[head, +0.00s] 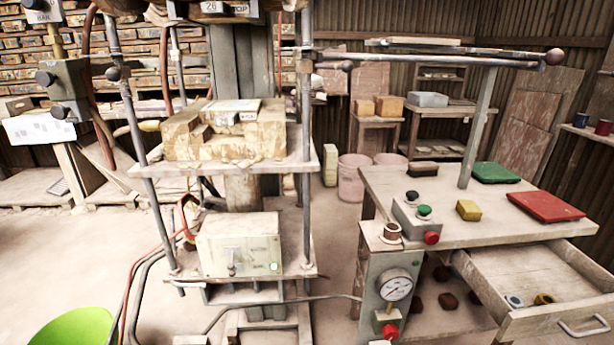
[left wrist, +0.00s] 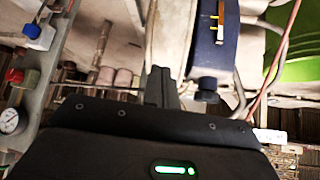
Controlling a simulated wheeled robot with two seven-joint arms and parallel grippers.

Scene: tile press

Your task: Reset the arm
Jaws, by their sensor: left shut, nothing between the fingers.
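My left gripper (left wrist: 160,78) shows in the left wrist view as dark fingers, closed together and empty. In that view it points at the area around the press, and I see no thing touching it. Neither of my arms shows in the head view. The tile press (head: 225,170) stands left of centre there, with a worn mould block (head: 228,132) on its plate and a pale control box (head: 240,246) below. My right gripper is in no view.
A wooden bench (head: 440,205) at the right has an open drawer (head: 555,318) jutting forward. A pressure gauge (head: 396,286) sits on its front post. A green round object (head: 75,328) is at the lower left. Hoses hang beside the press. Open floor lies at left.

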